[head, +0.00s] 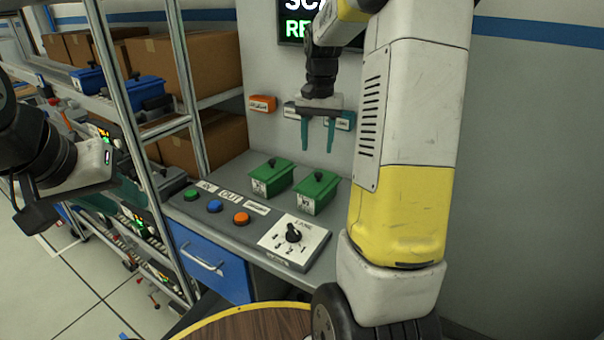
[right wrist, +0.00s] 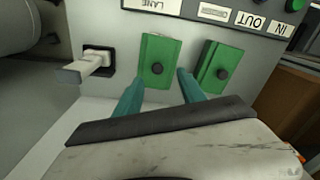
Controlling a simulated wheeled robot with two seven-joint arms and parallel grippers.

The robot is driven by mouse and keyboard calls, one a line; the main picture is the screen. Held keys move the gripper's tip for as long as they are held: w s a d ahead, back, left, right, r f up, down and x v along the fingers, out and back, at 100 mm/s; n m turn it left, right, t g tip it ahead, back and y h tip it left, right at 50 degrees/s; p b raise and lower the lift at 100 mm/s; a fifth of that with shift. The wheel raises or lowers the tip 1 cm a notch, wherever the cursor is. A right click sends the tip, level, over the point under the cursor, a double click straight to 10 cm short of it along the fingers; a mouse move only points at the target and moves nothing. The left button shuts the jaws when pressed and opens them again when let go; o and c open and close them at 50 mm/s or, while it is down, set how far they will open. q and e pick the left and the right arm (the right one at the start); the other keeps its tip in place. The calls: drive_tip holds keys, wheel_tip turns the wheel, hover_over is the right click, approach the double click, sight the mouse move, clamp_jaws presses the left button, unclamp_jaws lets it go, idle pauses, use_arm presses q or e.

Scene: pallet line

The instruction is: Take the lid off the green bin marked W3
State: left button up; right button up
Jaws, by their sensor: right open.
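Two small green bins stand side by side on the grey counter, a left one (head: 272,177) and a right one (head: 317,191). Each has a green lid with a black knob and a white front label too small to read, so I cannot tell which is W3. In the right wrist view the order is reversed: the head view's right bin (right wrist: 157,62) is left and its left bin (right wrist: 216,68) is right. My right gripper (head: 318,142) is open and empty, fingers down, above the bins. My left gripper (head: 38,208) hangs far left; its jaw opening is unclear.
Green, blue and orange buttons (head: 215,206) and a dial panel (head: 293,241) lie in front of the bins. A metal shelf (head: 185,75) with cardboard boxes (head: 205,65) stands left. A pale lever (right wrist: 88,67) sits beside the bins. A round wooden top (head: 250,327) is at the bottom.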

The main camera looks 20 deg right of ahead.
sight(318, 173)
drive_tip(key=shift+w+d+f, duration=0.55)
drive_tip(key=shift+w+f, duration=0.1)
drive_tip(key=shift+f, duration=0.15)
wheel_tip(318, 173, down, 8)
drive_tip(key=shift+s+r, duration=0.1)
drive_tip(key=shift+c, duration=0.5)
clamp_jaws()
